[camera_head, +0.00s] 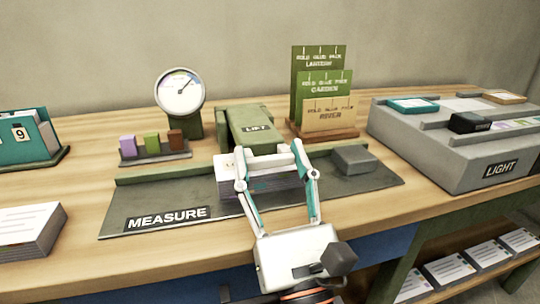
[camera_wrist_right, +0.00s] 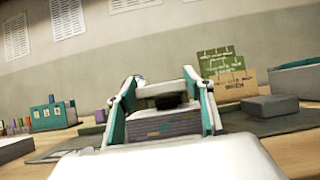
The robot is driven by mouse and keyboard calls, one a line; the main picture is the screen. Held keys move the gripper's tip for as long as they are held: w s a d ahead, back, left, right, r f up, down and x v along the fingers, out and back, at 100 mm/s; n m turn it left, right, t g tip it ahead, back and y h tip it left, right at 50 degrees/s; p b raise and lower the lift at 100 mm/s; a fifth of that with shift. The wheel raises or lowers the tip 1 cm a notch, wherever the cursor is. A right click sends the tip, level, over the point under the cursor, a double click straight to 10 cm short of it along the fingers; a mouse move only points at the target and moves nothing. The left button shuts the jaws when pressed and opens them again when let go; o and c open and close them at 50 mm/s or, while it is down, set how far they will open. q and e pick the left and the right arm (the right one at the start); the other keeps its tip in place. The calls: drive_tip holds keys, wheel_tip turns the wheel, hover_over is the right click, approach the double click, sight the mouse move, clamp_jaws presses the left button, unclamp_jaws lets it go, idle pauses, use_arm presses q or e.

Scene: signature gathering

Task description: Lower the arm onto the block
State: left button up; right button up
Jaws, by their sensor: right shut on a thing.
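The green arm (camera_head: 252,126) labelled LIFT points forward over the grey MEASURE station (camera_head: 330,190). A pale crossbar (camera_head: 266,161) is at its front end. My right gripper (camera_head: 268,155) reaches in from the front, its fingers on either side of the bar, shut on it. The block (camera_head: 228,184), a stack of layered sheets, lies on the station below the bar, partly hidden by my fingers. In the right wrist view the bar (camera_wrist_right: 162,90) is just above the block (camera_wrist_right: 163,126) between my fingers; I cannot tell whether they touch. My left gripper is out of view.
A dial gauge (camera_head: 180,92) stands behind the station, with a rack of small coloured blocks (camera_head: 155,157) to its left. A grey block (camera_head: 354,160) sits on the station's right. The LIGHT box (camera_head: 455,150) is at right, a paper stack (camera_head: 28,232) at front left.

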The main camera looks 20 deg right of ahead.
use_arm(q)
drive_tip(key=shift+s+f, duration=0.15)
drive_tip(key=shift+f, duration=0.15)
use_arm(e)
wheel_tip(320, 180, down, 2)
drive_tip(key=shift+w+a+f, duration=0.1)
drive_tip(key=shift+w+f, duration=0.05)
drive_tip(key=o, duration=1.6)
drive_tip(key=shift+r, duration=0.35)
drive_tip(key=v, duration=0.5)
drive_tip(key=s, duration=1.2)
drive_tip(key=shift+s, duration=0.1)
